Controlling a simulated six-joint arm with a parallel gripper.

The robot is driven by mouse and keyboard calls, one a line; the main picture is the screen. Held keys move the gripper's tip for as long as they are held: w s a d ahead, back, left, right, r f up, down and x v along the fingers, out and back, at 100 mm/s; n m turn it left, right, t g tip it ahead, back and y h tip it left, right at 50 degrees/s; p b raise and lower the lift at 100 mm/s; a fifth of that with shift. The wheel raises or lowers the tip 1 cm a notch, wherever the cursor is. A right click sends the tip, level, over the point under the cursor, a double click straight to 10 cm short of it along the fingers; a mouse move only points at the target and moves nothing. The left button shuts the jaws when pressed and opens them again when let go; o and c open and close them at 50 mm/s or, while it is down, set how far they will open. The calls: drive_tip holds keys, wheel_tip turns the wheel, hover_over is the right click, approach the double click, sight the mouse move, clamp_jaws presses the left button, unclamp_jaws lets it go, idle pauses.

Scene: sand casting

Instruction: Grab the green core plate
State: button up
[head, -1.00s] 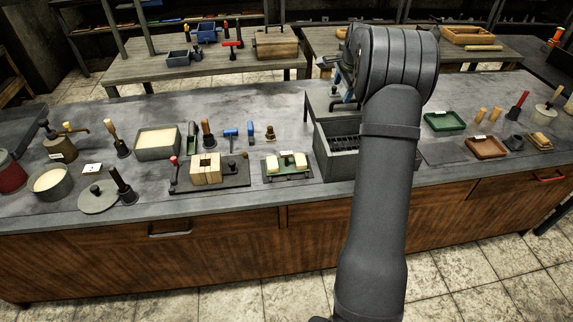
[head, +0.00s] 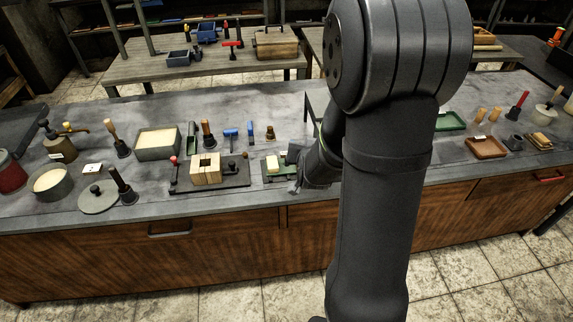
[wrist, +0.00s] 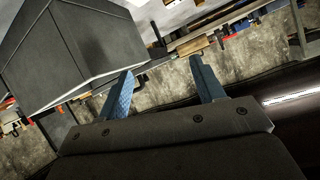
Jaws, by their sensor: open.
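The green core plate (head: 274,177) lies on the grey bench in the head view, left of my arm. A cream block (head: 272,166) sits on it; my arm covers the plate's right part. My gripper (head: 296,188) is low at the plate's right front edge in that view; whether it touches the plate cannot be told. In the wrist view my gripper's two blue fingers (wrist: 162,68) are apart with nothing between them. The plate is not recognisable in the wrist view.
A wooden core box (head: 205,170) stands on a dark board left of the plate. Blue-handled tools (head: 231,134) lie behind it. A large grey box (wrist: 70,55) fills the wrist view's upper left. A brown tray (head: 486,148) is far right. The bench front edge is close.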

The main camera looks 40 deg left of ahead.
drive_tip(key=s+d+f+n+y, duration=0.2)
drive_tip(key=s+d+n, duration=0.2)
drive_tip(key=s, duration=0.7)
hover_over(288, 170)
drive_tip(key=shift+h, duration=0.3)
wheel_tip(288, 170, down, 6)
drive_tip(key=shift+s+f, duration=0.1)
drive_tip(key=shift+f, duration=0.05)
clamp_jaws()
